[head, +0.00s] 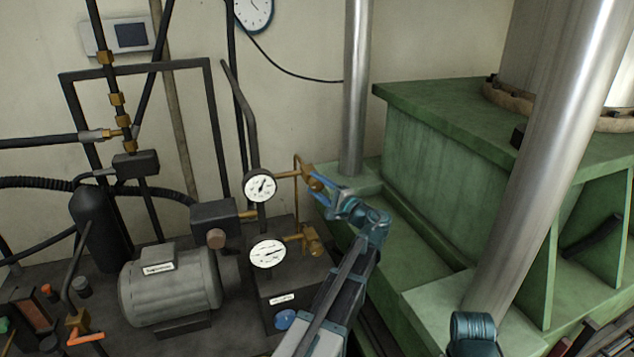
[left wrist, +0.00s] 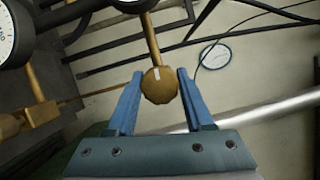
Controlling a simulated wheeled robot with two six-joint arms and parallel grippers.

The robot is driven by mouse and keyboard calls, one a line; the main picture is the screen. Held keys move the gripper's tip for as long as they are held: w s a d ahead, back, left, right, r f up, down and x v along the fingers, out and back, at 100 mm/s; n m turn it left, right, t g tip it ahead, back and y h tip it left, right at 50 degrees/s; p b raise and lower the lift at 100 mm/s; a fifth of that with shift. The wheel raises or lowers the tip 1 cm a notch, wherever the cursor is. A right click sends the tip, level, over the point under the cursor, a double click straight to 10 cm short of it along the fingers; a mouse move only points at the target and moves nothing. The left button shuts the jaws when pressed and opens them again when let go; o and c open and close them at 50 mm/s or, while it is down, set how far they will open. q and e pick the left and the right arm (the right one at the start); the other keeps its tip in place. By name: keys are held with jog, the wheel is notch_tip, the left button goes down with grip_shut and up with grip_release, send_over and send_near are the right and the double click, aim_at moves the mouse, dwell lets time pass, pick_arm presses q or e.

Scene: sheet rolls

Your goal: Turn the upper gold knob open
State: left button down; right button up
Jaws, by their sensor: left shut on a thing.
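The upper gold knob (head: 315,184) sits at the end of brass piping to the right of the upper pressure gauge (head: 259,187). My left gripper (head: 317,189) reaches it from the lower right, its blue fingers shut on the knob. In the left wrist view the round gold knob (left wrist: 159,86) lies between the two blue fingertips (left wrist: 160,80), with a small pale mark on its face and a brass stem behind it. The fingers partly hide the knob in the head view. My right gripper is not in view.
A lower gold knob (head: 313,244) and lower gauge (head: 267,253) are just below. A grey motor (head: 170,283) and black pipes fill the left. A steel column (head: 357,90) and green press frame (head: 450,130) stand close on the right.

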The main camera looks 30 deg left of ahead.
pick_arm(q)
jog(key=shift+n, duration=0.4)
jog(key=shift+c, duration=1.4)
grip_release()
jog(key=r+v, duration=0.1)
jog(key=v, duration=1.2)
jog(key=shift+s+d+f, duration=0.2)
jog(key=shift+d+f, duration=0.2)
jog(key=shift+f, duration=0.05)
jog(key=s+d+f+g+h+b, duration=0.1)
jog(key=s+d+f+h+b, duration=0.25)
jog(key=f, duration=0.55)
jog(key=s+d+f+n+g+h+b, duration=0.1)
jog(key=s+d+f+h+b, duration=0.2)
jog(key=f, duration=0.6)
jog(key=s+d+f+g+h+b, duration=0.1)
jog(key=s+d+f+h+b, duration=0.25)
jog(key=f, duration=0.55)
jog(key=s+d+f+g+h+b, duration=0.3)
jog(key=s+d+f+h+b, duration=0.3)
jog(key=s+d+f, duration=0.6)
jog(key=shift+d+f+h+b, duration=0.3)
jog(key=shift+d+f+b, duration=0.25)
jog(key=shift+b, duration=0.3)
